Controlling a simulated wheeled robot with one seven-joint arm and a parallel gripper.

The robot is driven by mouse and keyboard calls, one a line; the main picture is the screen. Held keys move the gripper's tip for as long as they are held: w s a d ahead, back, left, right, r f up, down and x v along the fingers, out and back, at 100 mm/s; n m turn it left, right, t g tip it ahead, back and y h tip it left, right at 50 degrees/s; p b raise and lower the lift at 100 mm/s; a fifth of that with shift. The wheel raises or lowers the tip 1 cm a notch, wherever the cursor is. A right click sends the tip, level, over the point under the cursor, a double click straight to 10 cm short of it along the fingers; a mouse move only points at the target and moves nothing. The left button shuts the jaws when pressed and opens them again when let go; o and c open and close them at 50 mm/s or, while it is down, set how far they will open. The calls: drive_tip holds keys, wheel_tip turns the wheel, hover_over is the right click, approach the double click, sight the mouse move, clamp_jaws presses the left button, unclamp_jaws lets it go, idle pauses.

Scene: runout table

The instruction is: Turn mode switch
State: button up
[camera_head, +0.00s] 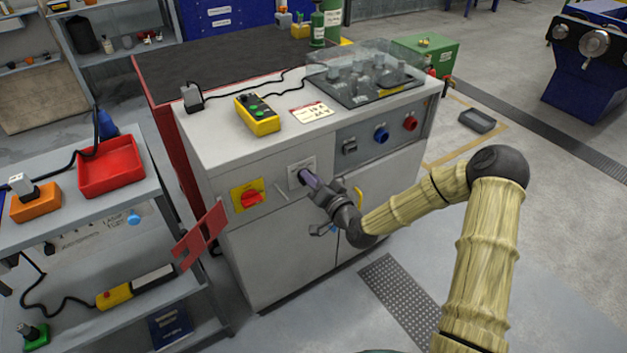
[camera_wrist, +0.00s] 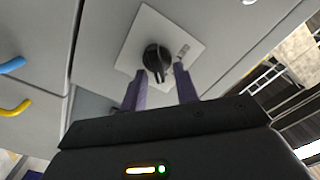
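The mode switch is a black knob (camera_wrist: 157,58) on a white square plate (camera_wrist: 148,25) in the wrist view. The plate also shows on the cabinet front in the head view (camera_head: 297,166), where the knob is mostly hidden by my fingers. My gripper (camera_head: 307,175) reaches the plate from the front right. In the wrist view my gripper (camera_wrist: 160,70) has its two purple fingers apart, one on each side of the knob's lower part. Gaps show between the fingers and the knob, so it looks open. I cannot tell how deep the fingertips reach.
A red rotary switch on a yellow plate (camera_head: 247,195) sits left of the mode switch. A panel with blue (camera_head: 381,134) and red knobs is at right. A yellow door handle (camera_head: 359,197) lies near my gripper. A red flap (camera_head: 200,235) juts out at left.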

drive_tip(key=shift+s+d, duration=0.1)
drive_tip(key=p+v, duration=0.4)
drive_tip(key=v, duration=1.3)
drive_tip(key=shift+p, duration=0.3)
drive_tip(key=shift+s+d, duration=0.1)
